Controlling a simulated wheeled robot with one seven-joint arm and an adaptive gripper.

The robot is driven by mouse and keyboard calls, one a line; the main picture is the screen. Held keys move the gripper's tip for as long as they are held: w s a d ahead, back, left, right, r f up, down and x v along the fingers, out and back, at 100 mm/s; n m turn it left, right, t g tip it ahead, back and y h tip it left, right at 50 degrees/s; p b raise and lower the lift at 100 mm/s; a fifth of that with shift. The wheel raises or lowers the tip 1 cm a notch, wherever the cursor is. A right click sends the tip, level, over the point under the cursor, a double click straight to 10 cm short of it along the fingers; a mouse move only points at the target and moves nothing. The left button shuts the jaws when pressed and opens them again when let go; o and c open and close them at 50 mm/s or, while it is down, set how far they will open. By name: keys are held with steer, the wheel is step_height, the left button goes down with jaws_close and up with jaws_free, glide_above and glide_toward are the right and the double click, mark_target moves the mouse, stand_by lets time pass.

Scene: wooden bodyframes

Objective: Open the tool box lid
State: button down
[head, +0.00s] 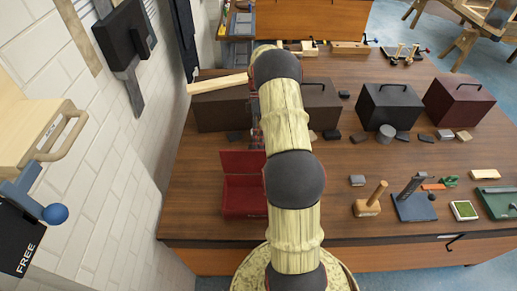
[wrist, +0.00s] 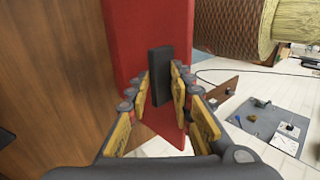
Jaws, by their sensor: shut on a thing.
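The red tool box (head: 244,208) stands on the wooden workbench at the left. Its right side is hidden behind my arm. Its red lid (head: 243,161) stands raised at the back of the box, and the front part of the box looks open from above. In the wrist view the red lid (wrist: 130,35) fills the upper middle, with a dark handle tab (wrist: 160,70) on it. My gripper (wrist: 165,88) has its yellow-padded fingers on both sides of this tab, shut on it. In the head view the fingers are mostly hidden by my arm.
Several dark cases, including a black one (head: 390,105) and a maroon one (head: 458,101), stand along the bench's back. A wooden mallet (head: 370,200) and a blue-based tool (head: 415,200) lie at right. A white brick wall (head: 110,165) rises close on the left.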

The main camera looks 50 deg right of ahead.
steer(key=shift+w+d+f+g+y, duration=0.1)
steer(key=shift+d+f+g+y, duration=0.1)
steer(key=shift+f, duration=0.3)
steer(key=shift+w+d+f+g+y, duration=0.1)
steer(key=shift+d+f+g+y, duration=0.1)
steer(key=shift+f, duration=0.3)
steer(key=shift+w+d+f+g+y, duration=0.1)
steer(key=shift+d+f+g+y, duration=0.1)
steer(key=shift+f, duration=0.3)
steer(key=c, duration=2)
jaws_free()
steer(key=o, duration=0.4)
steer(key=shift+w+d+f, duration=0.15)
steer(key=shift+w, duration=0.05)
steer(key=shift+r, duration=0.2)
steer(key=shift+c, duration=0.3)
